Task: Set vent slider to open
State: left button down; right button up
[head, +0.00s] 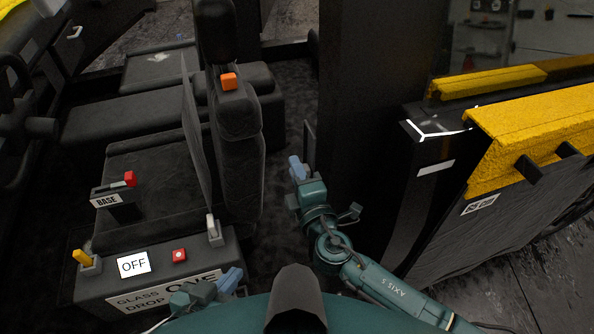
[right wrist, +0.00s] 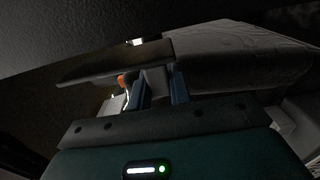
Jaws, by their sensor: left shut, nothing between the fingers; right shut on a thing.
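No part labelled as a vent slider can be made out in either view. My right gripper (head: 297,169) is at the inner face of the dark pillar, beside a thin dark upright frame. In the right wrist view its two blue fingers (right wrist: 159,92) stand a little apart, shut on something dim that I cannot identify. My left gripper (head: 231,279) is shut and empty at the front right corner of the console (head: 203,262), low in the picture. A pale lever (head: 213,230) stands on that console just behind it.
A red-tipped BASE lever (head: 129,179) is by the seat (head: 150,160). The dark pillar (head: 375,110) and yellow-topped door (head: 530,125) bound the right.

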grip_shut()
pick_arm(q)
jog(key=shift+r, duration=0.1)
